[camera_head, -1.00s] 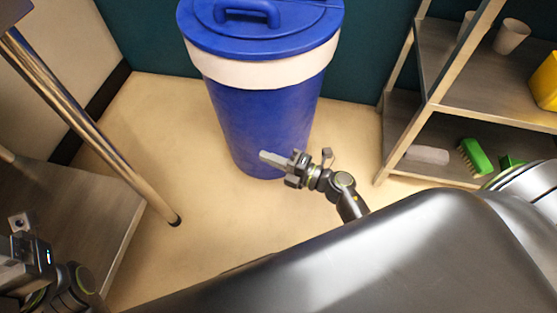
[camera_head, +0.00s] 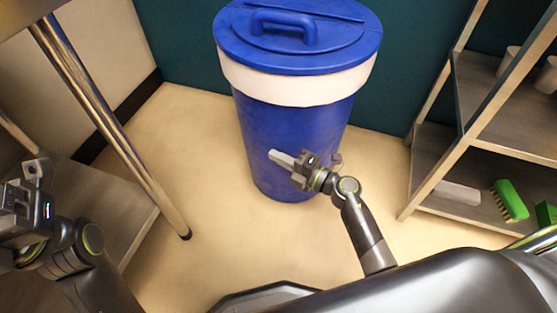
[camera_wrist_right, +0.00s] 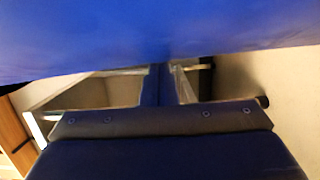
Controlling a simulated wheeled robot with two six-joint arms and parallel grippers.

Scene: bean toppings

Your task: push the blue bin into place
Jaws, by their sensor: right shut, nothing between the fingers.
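The blue bin (camera_head: 290,125) stands upright on the floor near the back wall, with a white band below its lid and a handle on the lid (camera_head: 283,30). My right gripper (camera_head: 273,155) is shut and empty, in front of the lower middle of the bin. I cannot tell whether its tips touch the bin. In the right wrist view a blue surface, likely the bin (camera_wrist_right: 160,35), fills the top, very close. My left gripper (camera_head: 35,170) is at the left edge, away from the bin; its finger state is unclear.
A metal shelf (camera_head: 445,150) at right holds cups and a green brush (camera_head: 509,200). A steel table with a leg (camera_head: 120,140) stands at left. The floor (camera_head: 180,120) is bare left of the bin, and a narrower gap lies between bin and shelf.

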